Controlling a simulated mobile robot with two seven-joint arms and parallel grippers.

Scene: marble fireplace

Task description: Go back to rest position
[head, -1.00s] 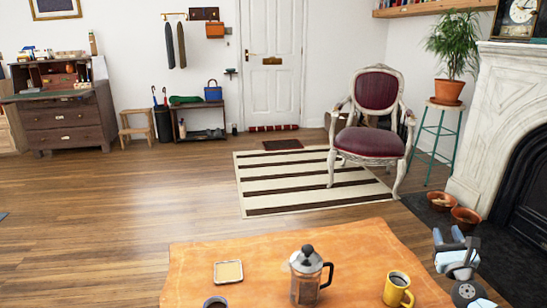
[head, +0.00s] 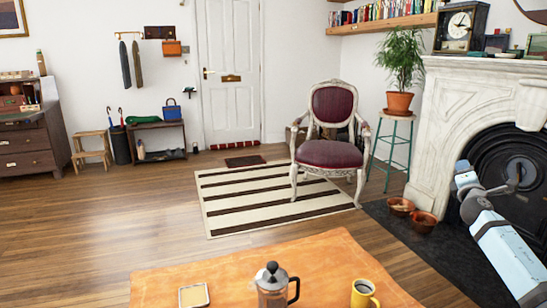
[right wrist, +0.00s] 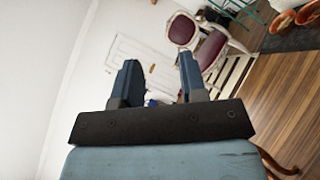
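My right gripper (head: 489,178) shows at the right of the head view, raised in front of the dark fireplace opening. In the right wrist view the two blue-grey fingers (right wrist: 158,82) stand apart with a clear gap. Nothing is held between them; only the distant door side of the room shows behind. The right gripper is well clear of the orange-topped table (head: 240,262). My left gripper is not in view.
A French press (head: 271,290), a yellow mug (head: 363,295) and a small square dish (head: 194,296) stand on the table. The marble fireplace (head: 436,130) is at the right. A red armchair (head: 330,153) stands beyond the table on a striped rug (head: 265,200). Open wooden floor lies left.

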